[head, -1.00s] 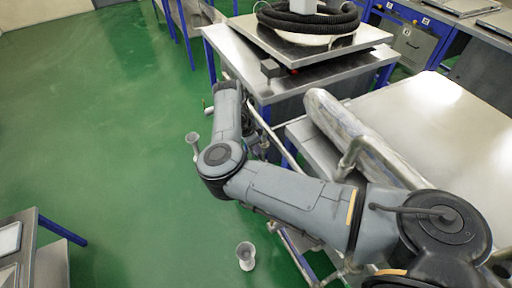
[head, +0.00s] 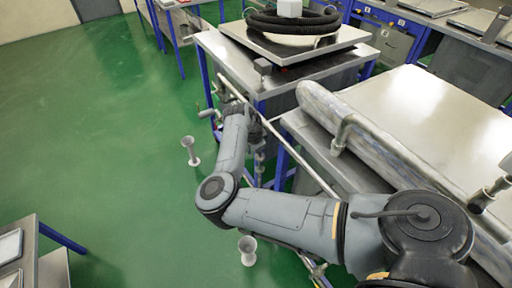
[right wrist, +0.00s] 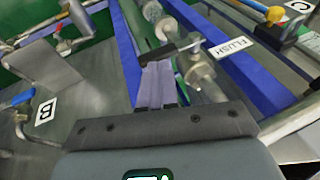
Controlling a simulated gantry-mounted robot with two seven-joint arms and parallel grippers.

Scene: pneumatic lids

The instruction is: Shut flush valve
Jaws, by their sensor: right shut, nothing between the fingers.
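The flush valve (right wrist: 200,72) is in the right wrist view, a metal body on a pipe beside a white FLUSH label (right wrist: 231,49). Its dark lever handle (right wrist: 178,50) lies across the picture, slanting up to the right. My right gripper (right wrist: 156,70) is shut and empty, with its fingertips at the left part of the lever. I cannot tell whether they touch it. In the head view my right arm reaches to the pipework beside the steel table; the fingers and valve cannot be made out there. My left gripper is out of view.
In the right wrist view, a blue-handled valve (right wrist: 17,101) is near label B (right wrist: 45,111), and a yellow-handled valve (right wrist: 274,16) is near label C (right wrist: 299,6). In the head view, a long pipe (head: 392,155) lies along the steel table (head: 425,105). Green floor (head: 90,110) is open at left.

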